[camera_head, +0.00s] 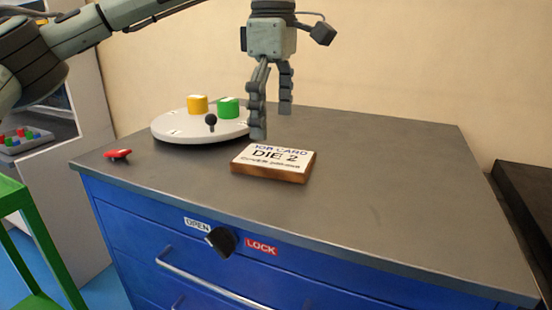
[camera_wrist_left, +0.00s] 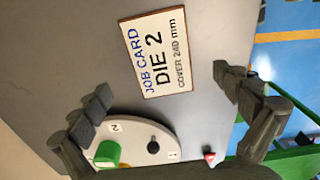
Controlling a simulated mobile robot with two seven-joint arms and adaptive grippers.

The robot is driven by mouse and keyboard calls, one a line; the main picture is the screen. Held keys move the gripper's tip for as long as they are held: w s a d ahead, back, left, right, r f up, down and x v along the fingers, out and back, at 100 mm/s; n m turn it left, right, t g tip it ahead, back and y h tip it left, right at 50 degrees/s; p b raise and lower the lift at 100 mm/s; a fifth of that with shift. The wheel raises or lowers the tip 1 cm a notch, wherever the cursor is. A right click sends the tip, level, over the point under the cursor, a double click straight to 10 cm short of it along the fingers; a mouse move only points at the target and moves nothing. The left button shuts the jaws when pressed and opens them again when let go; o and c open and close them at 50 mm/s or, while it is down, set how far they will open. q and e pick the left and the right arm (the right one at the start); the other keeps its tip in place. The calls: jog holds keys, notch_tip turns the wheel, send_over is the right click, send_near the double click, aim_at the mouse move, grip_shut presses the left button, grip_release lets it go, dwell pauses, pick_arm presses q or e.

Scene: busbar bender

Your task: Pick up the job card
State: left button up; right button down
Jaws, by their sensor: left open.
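The job card (camera_head: 273,160) is a white plate reading "JOB CARD DIE 2" on a tilted wooden block. It sits on the grey top of a blue cabinet, just in front of a white round disc. It also shows in the left wrist view (camera_wrist_left: 155,55), near the top middle. My left gripper (camera_head: 272,122) points down, open and empty, above and slightly behind the card. In the left wrist view its fingers (camera_wrist_left: 161,90) are spread, with the card apart from them. My right gripper is in neither view.
The white disc (camera_head: 172,127) carries a yellow cylinder (camera_head: 198,104), a green cylinder (camera_head: 229,108) and a black ball knob (camera_head: 211,120). A small red piece (camera_head: 118,155) lies at left. The cabinet top (camera_head: 390,180) is clear to the right. A black knob (camera_head: 221,240) juts from the front.

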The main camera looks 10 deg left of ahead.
aim_at(273, 157)
pick_arm(q)
notch_tip(273, 157, down, 5)
jog(key=shift+a+f, duration=0.1)
jog(key=shift+c, duration=0.5)
jog(key=c, duration=1.2)
